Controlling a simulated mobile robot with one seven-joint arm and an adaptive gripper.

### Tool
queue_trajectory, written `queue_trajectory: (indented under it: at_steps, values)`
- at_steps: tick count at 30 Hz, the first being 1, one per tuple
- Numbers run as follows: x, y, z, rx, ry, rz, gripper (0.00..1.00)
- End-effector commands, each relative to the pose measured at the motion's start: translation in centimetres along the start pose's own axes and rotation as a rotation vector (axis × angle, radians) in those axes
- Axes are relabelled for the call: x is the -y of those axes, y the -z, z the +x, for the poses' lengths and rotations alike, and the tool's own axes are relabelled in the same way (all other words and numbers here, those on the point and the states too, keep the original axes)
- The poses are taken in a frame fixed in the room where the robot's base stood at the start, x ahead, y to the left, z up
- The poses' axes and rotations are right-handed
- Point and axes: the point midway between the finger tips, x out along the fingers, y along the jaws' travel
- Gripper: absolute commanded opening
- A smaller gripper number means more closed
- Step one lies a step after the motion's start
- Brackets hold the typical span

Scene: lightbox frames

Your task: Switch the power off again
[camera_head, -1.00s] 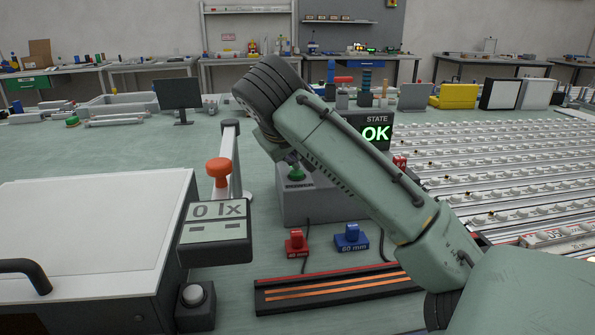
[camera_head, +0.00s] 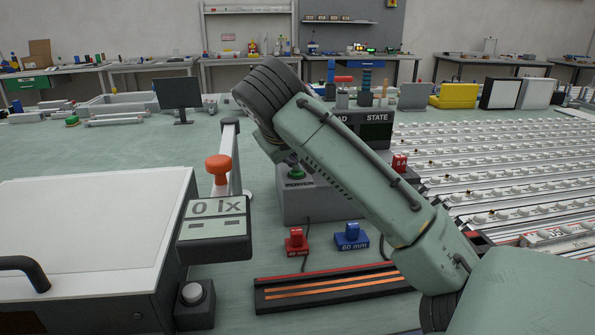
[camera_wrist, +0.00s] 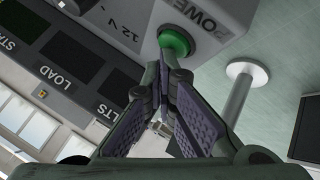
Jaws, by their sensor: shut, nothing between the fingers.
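The green power button (camera_wrist: 174,42) sits in a dark ring beside the word POWER on the grey power supply box (camera_head: 305,207). The button also shows in the head view (camera_head: 296,172) below my wrist. My gripper (camera_wrist: 163,72) is shut and empty, with its fingertips close to the button; I cannot tell whether they touch it. The supply's state display (camera_head: 376,134) is dark. In the wrist view the LOAD display (camera_wrist: 73,52) is dark too. My arm hides much of the box in the head view.
An orange knob (camera_head: 219,163) stands left of the box, near a meter reading 0 lx (camera_head: 215,208). A red block (camera_head: 296,242) and a blue 60 mm block (camera_head: 351,237) lie in front, behind a copper-striped rail (camera_head: 330,289). White strips (camera_head: 490,170) fill the right.

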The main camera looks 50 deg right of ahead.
Motion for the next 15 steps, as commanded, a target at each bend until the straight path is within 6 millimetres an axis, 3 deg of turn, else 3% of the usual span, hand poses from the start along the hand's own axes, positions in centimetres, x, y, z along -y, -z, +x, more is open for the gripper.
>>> queue_trajectory:
  at_steps: [15]
  values:
    - [-0.10,0.11,-0.17,0.003,0.002,-0.001,0.00]
